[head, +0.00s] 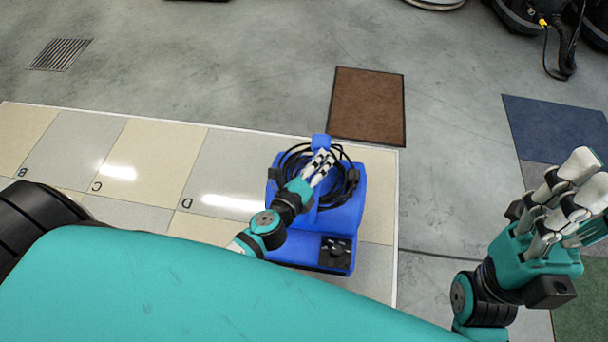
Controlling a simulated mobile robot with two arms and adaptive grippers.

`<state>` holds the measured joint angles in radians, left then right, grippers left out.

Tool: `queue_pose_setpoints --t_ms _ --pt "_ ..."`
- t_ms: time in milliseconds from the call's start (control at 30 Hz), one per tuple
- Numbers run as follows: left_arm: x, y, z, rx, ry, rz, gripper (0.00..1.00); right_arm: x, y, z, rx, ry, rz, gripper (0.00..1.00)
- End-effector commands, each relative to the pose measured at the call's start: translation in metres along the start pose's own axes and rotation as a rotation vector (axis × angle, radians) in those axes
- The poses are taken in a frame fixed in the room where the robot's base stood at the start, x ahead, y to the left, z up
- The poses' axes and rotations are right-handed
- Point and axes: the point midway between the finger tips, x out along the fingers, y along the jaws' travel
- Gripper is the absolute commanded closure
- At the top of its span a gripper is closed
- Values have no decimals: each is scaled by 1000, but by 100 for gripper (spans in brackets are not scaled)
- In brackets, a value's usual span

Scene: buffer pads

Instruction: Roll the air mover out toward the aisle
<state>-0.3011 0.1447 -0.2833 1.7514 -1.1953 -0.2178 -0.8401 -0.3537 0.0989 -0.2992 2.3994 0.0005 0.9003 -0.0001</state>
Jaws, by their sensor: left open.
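The air mover (315,245) is a blue machine with a black cable coiled (350,188) around its top and a dark control panel (335,252) on its near right side. It stands on the tiled floor strip, at the right end near tile D. My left gripper (321,165) is open, with its pale fingers over the top of the air mover, among the cable loops and near a blue upright part (321,142). I cannot tell whether the fingers touch it. My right gripper (570,185) is raised at the right, apart from the air mover; its finger opening is unclear.
A brown mat (367,105) lies just beyond the strip's edge. A blue mat (555,128) and a green mat (582,312) lie at the right. Black machines (520,14) stand at the top right. Open grey concrete (230,70) lies beyond the tiles, with a floor drain (61,54).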

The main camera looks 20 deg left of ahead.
Motion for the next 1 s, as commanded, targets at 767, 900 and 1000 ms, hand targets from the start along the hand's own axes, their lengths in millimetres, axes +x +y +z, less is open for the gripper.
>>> queue_pose_setpoints --t_ms 767,900,1000 --pt "-106 1 0 -2 0 2 48 1 0 0 1 4 -2 60" --pt "-107 1 -1 0 2 2 48 1 0 0 1 4 -3 60" --pt "-107 1 -1 1 2 1 48 1 0 0 1 3 -3 60"
